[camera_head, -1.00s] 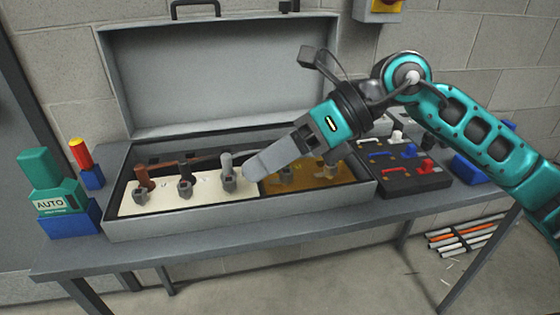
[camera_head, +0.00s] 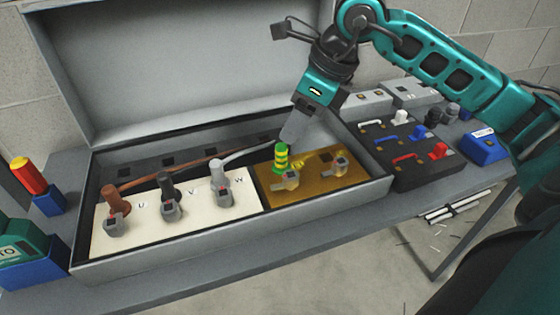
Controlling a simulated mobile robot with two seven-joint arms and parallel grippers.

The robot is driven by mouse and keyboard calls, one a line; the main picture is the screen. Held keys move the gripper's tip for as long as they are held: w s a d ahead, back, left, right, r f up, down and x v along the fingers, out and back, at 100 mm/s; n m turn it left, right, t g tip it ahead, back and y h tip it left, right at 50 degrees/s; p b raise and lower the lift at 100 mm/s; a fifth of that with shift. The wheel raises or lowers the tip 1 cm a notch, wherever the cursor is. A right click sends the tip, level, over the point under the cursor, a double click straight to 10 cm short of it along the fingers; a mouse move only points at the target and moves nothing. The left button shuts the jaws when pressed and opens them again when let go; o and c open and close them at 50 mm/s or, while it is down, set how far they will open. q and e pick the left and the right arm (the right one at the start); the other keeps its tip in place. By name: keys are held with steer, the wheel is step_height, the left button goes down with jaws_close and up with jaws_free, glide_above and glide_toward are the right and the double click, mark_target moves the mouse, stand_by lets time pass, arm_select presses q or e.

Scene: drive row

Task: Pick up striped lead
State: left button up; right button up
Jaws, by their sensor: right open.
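The striped lead (camera_head: 281,158), green and yellow, stands upright on the brown panel (camera_head: 325,183) in the right part of the open grey box. A grey clamp sits just in front of its foot, and a yellow piece lies to its right. My right gripper (camera_head: 291,134) points down right above the striped lead's top, its fingers seen edge-on. The gripper is open; I cannot tell whether the fingers touch the lead or stand around it. My left gripper is not in view.
Brown, black and grey leads (camera_head: 218,174) stand with clamps on the white panel (camera_head: 185,232) to the left. The box's front wall (camera_head: 240,231) and raised lid (camera_head: 180,75) flank the space. A black tray (camera_head: 425,172) with coloured handles stands to the right.

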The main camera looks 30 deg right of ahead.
mark_target(282, 145)
steer(key=x, duration=0.6)
steer(key=shift+s+a, duration=0.25)
steer(key=shift+a, duration=0.15)
steer(key=shift+w+a+f, duration=0.1)
steer(key=shift+w+f, duration=0.1)
steer(key=shift+f, duration=0.25)
steer(key=shift+c, duration=0.5)
jaws_close()
